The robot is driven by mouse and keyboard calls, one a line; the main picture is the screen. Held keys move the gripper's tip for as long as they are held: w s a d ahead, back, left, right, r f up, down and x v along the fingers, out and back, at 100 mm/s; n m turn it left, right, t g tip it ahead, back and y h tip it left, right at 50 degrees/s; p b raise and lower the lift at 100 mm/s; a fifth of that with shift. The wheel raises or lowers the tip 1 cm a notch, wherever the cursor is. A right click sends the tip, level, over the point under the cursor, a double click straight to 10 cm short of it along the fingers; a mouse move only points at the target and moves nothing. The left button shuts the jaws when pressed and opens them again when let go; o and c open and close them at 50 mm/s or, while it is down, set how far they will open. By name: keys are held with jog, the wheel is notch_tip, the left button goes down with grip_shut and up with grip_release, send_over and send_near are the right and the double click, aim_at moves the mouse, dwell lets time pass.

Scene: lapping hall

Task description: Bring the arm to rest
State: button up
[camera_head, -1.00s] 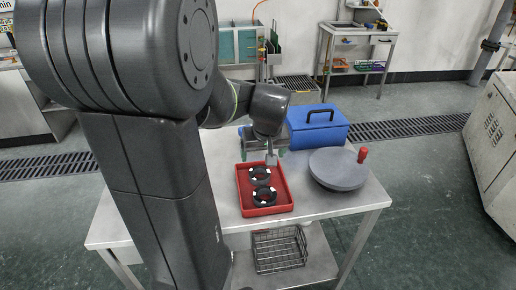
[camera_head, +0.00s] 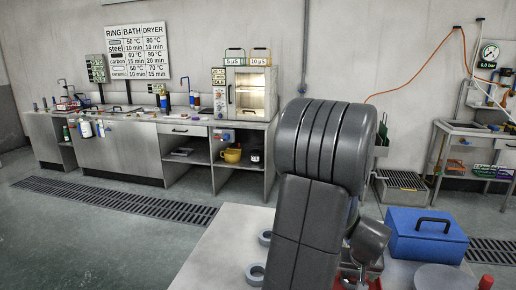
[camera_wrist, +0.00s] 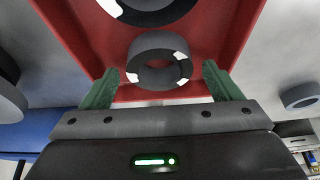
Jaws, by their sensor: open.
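My gripper (camera_wrist: 160,82) is open, its two green fingers apart with nothing between them. It hangs over the red tray (camera_wrist: 222,62). A dark ring with white marks (camera_wrist: 160,76) lies in the tray just beyond the fingertips, and a second such ring (camera_wrist: 148,8) lies farther up the picture, cut by the edge. In the head view my arm stands out over the table (camera_head: 220,250), and the red tray (camera_head: 374,284) shows only in small parts beside my wrist. The gripper's fingers cannot be made out there.
Two grey rings (camera_head: 265,238) (camera_head: 255,274) lie on the table left of my arm. A blue box with a handle (camera_head: 428,238) and a round grey plate (camera_head: 446,278) with a red knob (camera_head: 486,282) are at right. A bench with an oven (camera_head: 250,95) stands along the wall.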

jog(key=shift+r, duration=0.95)
